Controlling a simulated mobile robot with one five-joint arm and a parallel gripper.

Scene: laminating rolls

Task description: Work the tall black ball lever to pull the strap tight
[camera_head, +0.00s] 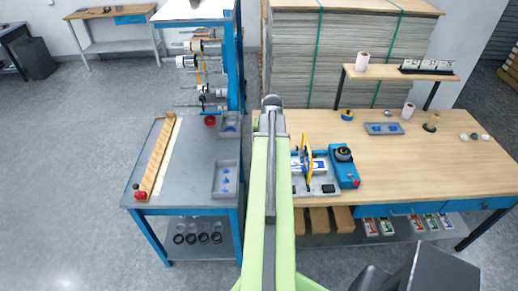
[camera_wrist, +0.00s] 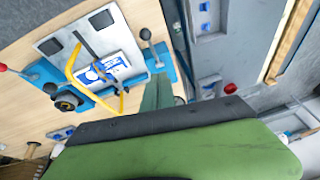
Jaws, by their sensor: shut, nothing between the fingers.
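The tall black ball lever (camera_wrist: 145,33) stands on the blue strap fixture (camera_wrist: 160,62) in the wrist view. In the head view my green arm hides that side of the fixture. A yellow strap (camera_wrist: 72,62) makes a raised loop over a blue-and-white box (camera_wrist: 104,70) on the grey plate (camera_wrist: 62,46); the strap also shows in the head view (camera_head: 307,160). My gripper (camera_wrist: 158,82) is shut and empty, its dark fingers near the foot of the lever in the picture. I see no clear contact.
A dark round knob (camera_head: 343,153) and a smaller red ball (camera_wrist: 3,67) are on the fixture's other side. A grey table (camera_head: 190,165) with trays stands left. Stacked sheets (camera_head: 345,60) stand behind.

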